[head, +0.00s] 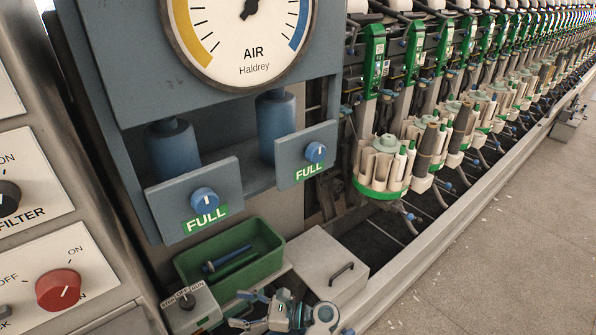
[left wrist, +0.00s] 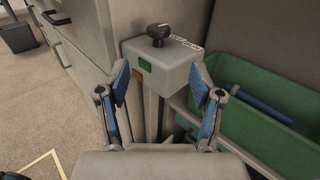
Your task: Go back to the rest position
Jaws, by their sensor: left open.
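My left gripper (head: 240,308) shows at the bottom of the head view, in front of the green bin. Its two fingers are spread apart with nothing between them. In the left wrist view the open gripper (left wrist: 161,88) faces a small grey switch box (left wrist: 163,68) with a black knob (left wrist: 159,32) on top. The box lies ahead of the fingertips; I cannot tell the exact gap. The same switch box (head: 193,309) is left of the gripper in the head view. My right gripper is in neither view.
The green bin (head: 262,235) holds blue and green tubes. A light box with a handle (head: 318,258) stands right of it. A panel with a red knob (head: 58,290) is at left. The winder row (head: 385,168) runs back right; the floor (head: 500,260) there is clear.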

